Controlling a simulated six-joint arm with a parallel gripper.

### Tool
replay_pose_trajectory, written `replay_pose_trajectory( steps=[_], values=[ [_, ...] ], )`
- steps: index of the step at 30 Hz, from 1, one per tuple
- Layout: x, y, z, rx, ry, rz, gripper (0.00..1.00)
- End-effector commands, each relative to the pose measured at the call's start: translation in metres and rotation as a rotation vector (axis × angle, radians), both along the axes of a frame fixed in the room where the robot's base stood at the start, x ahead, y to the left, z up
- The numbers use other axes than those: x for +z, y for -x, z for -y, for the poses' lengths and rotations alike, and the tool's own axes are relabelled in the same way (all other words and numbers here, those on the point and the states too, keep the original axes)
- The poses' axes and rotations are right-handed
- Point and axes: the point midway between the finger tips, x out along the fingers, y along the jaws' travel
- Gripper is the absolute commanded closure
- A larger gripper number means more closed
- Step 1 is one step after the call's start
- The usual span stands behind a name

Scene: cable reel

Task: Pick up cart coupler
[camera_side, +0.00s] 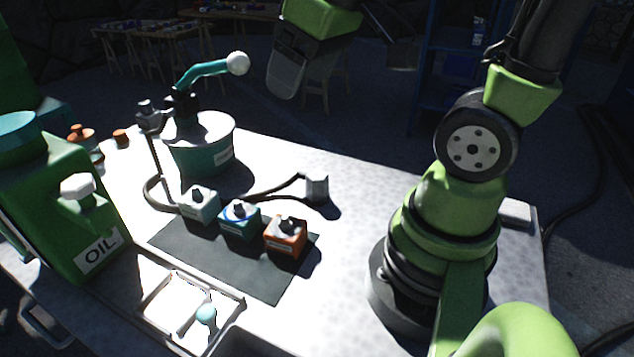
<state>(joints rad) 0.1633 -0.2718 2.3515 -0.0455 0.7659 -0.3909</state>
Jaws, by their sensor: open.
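No label that I can read marks the cart coupler, so I cannot tell for certain which piece it is. Three small boxes with dark knobs stand in a row on a dark mat (222,262): a pale one (199,207), a teal one (238,225) with a blue ring, and an orange one (285,241). A grey block (316,189) sits behind them at the end of a dark cable. My gripper (284,84) hangs high above the back of the table, well apart from all of these. It is open and empty; its fingers are hard to make out.
A teal canister (204,150) with a spout stands at the back left. A green oil can (62,215) stands at the left. A shallow white tray (153,294) with a small teal ball lies in front. The table between the boxes and my base is clear.

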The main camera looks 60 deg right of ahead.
Motion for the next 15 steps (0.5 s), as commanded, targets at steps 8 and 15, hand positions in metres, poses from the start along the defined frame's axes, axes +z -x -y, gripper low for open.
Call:
replay_pose_trajectory(
  steps=[8,15],
  values=[
    [-0.082,-0.041,0.063,0.290,0.141,-0.244,0.27],
    [-0.149,-0.043,0.099,0.518,0.156,-0.370,0.27]
  ],
)
